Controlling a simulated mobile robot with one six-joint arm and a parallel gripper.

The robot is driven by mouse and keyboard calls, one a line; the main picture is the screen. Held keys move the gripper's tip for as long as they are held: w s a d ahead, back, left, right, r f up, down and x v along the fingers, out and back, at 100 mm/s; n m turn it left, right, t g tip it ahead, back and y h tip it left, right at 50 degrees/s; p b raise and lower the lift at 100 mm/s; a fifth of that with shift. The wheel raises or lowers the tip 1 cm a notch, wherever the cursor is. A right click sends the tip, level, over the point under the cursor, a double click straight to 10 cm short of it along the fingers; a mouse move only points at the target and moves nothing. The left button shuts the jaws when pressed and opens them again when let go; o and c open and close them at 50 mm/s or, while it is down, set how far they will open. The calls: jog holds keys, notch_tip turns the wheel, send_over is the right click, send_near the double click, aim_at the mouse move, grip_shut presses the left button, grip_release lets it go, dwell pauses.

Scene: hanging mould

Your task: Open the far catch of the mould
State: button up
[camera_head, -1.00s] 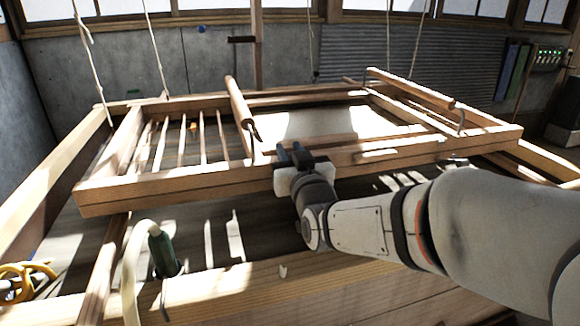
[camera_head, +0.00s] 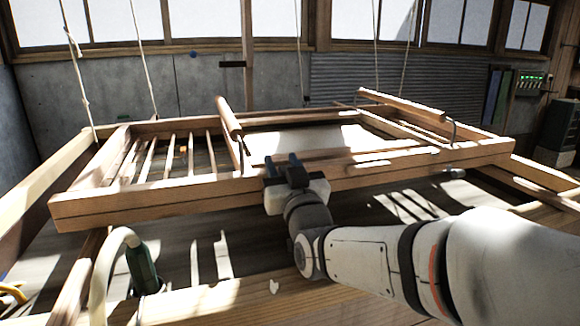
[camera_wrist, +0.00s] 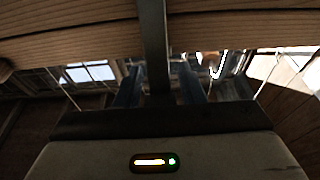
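The mould (camera_head: 150,203) is a wooden frame hanging level from ropes, with slats at its left and a pale sheet at its right. Two thin metal hooks show on it: one (camera_head: 244,160) below the near end of the middle crossbar, one (camera_head: 453,131) at the right bar. I cannot tell which one is the far catch. My gripper (camera_head: 283,164) is at the mould's near rail, right of the middle hook. In the wrist view its two blue fingers (camera_wrist: 160,86) stand apart, with a dark upright bar (camera_wrist: 155,45) between them; contact cannot be seen.
A green fitting with a pale hose (camera_head: 143,268) stands in the vat below the mould's left side. The vat's wooden near edge (camera_head: 215,303) runs along the front. Ropes (camera_head: 82,85) rise from the mould's corners. A concrete wall with windows stands behind.

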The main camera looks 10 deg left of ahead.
jog(key=shift+o, duration=0.5)
notch_tip(320, 180, up, 10)
jog(key=p, duration=0.3)
